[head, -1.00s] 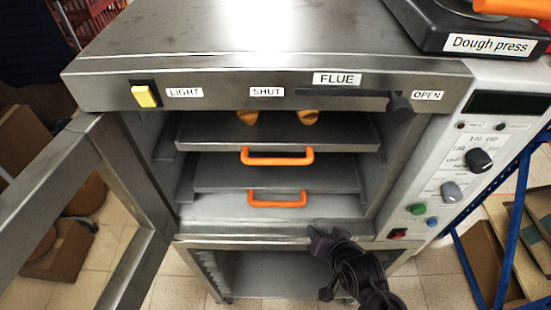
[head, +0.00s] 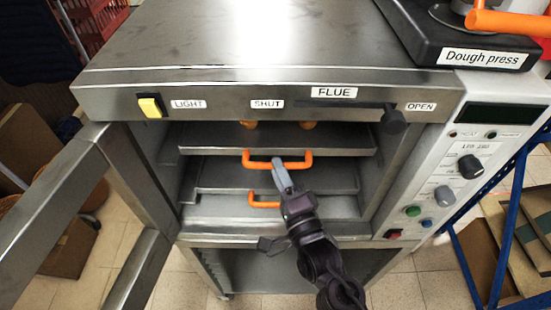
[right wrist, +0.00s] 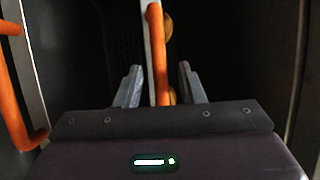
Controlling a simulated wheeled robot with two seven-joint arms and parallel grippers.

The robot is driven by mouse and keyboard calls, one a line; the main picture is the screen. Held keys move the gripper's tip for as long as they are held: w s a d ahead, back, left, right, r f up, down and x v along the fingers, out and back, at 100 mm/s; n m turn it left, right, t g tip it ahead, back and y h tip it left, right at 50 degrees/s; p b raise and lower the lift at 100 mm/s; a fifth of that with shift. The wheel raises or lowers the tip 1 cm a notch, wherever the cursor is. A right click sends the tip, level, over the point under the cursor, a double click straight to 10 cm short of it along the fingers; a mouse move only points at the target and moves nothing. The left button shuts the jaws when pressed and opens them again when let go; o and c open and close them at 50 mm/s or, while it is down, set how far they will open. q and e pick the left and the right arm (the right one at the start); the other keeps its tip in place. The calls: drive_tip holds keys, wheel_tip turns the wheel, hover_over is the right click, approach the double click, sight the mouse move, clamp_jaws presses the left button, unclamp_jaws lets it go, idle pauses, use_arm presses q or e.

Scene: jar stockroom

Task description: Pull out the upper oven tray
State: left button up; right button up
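The oven's upper tray (head: 340,143) sits inside the open oven, with its orange handle (head: 262,165) facing me. The lower tray (head: 330,178) is below it, with its own orange handle (head: 262,205) partly hidden behind my right gripper. My right gripper (head: 278,165) is at the upper handle's bar. In the right wrist view the upper handle (right wrist: 156,50) runs between the two fingers of my right gripper (right wrist: 160,85), with gaps on both sides, so it is open. The lower handle (right wrist: 14,100) is at the left there. My left gripper is not in view.
The oven door (head: 50,190) stands open at the left. A flue slider knob (head: 393,121) sticks out above the opening, and the control panel (head: 470,165) is at the right. A dough press (head: 460,35) stands on top. Golden items (head: 308,125) show above the upper tray.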

drive_tip(key=shift+p+x, duration=0.35)
drive_tip(key=shift+x, duration=0.9)
clamp_jaws()
